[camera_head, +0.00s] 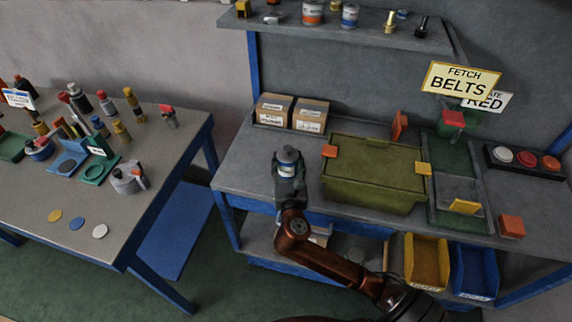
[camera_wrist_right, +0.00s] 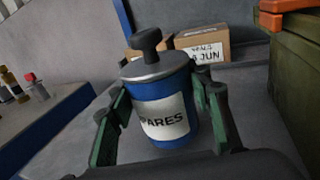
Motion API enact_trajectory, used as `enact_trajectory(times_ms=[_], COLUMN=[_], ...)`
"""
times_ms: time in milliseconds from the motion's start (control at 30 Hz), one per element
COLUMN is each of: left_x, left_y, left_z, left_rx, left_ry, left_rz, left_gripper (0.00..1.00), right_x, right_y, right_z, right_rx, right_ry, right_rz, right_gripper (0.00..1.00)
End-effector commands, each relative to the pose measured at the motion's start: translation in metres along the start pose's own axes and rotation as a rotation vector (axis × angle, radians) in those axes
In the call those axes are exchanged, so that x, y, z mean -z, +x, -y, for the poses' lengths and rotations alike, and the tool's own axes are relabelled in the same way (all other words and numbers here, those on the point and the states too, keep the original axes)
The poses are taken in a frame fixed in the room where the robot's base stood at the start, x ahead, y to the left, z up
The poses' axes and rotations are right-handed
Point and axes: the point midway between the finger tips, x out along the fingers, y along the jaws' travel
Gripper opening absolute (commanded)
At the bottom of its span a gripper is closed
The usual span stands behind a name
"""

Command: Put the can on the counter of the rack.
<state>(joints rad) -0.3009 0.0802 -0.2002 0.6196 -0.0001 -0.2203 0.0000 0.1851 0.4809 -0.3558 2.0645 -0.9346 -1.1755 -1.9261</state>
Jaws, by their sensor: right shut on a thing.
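The can (camera_head: 288,155) is blue with a grey lid, a dark knob and a white label. In the right wrist view the can (camera_wrist_right: 165,117) stands upright and its label reads "SPARES", partly cut off. My right gripper (camera_head: 289,182) is shut on it, with one finger on each side in the wrist view. The can is over the left part of the rack's grey counter (camera_head: 238,165), near the front edge. I cannot tell whether its base touches the counter, as the gripper hides it. My left gripper is not in view.
A green lidded crate (camera_head: 375,175) stands just right of the can. Two cardboard boxes (camera_head: 292,113) sit behind it. The counter left of the can is clear. An upper shelf (camera_head: 340,33) hangs above. A cluttered table (camera_head: 120,215) stands at left.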

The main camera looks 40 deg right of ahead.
Motion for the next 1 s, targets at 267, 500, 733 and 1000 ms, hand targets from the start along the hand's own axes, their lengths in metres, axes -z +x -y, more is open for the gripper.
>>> enact_trajectory(times_ms=[267, 500, 733, 1000], left_x=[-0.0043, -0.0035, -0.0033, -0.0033], left_y=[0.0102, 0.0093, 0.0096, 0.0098], left_z=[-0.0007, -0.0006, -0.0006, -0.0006], left_rx=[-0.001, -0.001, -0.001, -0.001], left_ry=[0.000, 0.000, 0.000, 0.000], left_rz=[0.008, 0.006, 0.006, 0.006], left_gripper=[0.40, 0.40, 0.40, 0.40], right_x=[0.0158, 0.0202, 0.0202, 0.0196], right_y=[-0.0003, -0.0003, -0.0003, -0.0003], right_z=[-0.0001, -0.0001, -0.0001, -0.0002], right_rx=[0.000, 0.000, 0.000, 0.000], right_ry=[0.000, -0.002, -0.001, -0.001], right_rz=[0.002, -0.003, -0.003, -0.002], right_gripper=[0.02, 0.47, 0.63, 0.63])
